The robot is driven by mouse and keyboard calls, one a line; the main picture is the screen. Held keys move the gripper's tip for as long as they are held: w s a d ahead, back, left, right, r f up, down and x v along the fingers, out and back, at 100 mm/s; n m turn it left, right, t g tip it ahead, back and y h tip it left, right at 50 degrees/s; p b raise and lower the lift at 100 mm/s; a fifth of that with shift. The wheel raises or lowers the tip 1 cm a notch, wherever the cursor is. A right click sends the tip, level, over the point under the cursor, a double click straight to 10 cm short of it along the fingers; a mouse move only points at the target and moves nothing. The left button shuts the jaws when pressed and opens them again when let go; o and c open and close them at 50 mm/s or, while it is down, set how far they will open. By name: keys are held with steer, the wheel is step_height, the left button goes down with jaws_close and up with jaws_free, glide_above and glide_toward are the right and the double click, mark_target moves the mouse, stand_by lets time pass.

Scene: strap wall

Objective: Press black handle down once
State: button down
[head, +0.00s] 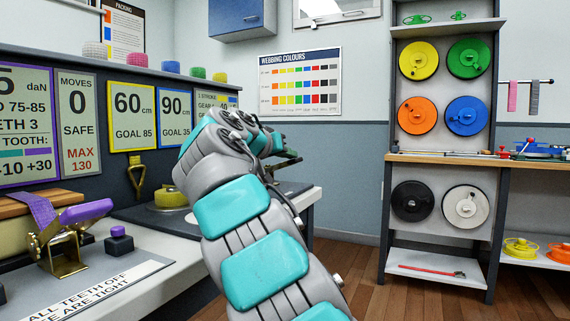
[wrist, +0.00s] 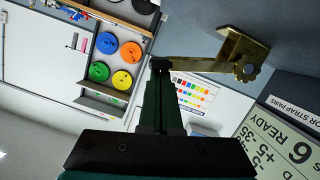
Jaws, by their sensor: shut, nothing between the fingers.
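In the wrist view my gripper (wrist: 160,78) is shut and empty, its dark fingers pointing away from the camera. A brass ratchet (wrist: 243,58) with a toothed wheel is mounted on a grey panel, and its brass bar reaches left to my fingertips. A small black piece (wrist: 160,63) at the end of this bar looks like the black handle. It lies at the fingertips; I cannot tell whether they touch. In the head view my arm hides the handle, and only a dark bit of my gripper (head: 288,158) shows past it.
Signs line the back panel. A shelf (head: 440,157) with coloured spools stands at right. The wooden floor (head: 370,290) is clear.

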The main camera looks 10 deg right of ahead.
steer(key=shift+s+d+f+m+b, duration=0.15)
steer(key=shift+f+m+b, duration=0.1)
steer(key=shift+f+b, duration=0.25)
steer(key=shift+d+f+m+b, duration=0.15)
steer(key=shift+f+m+b, duration=0.1)
steer(key=shift+f+b, duration=0.15)
steer(key=shift+s+d+f+b, duration=0.15)
steer(key=shift+s+f+b, duration=0.1)
steer(key=shift+b, duration=0.15)
steer(key=shift+w, duration=0.1)
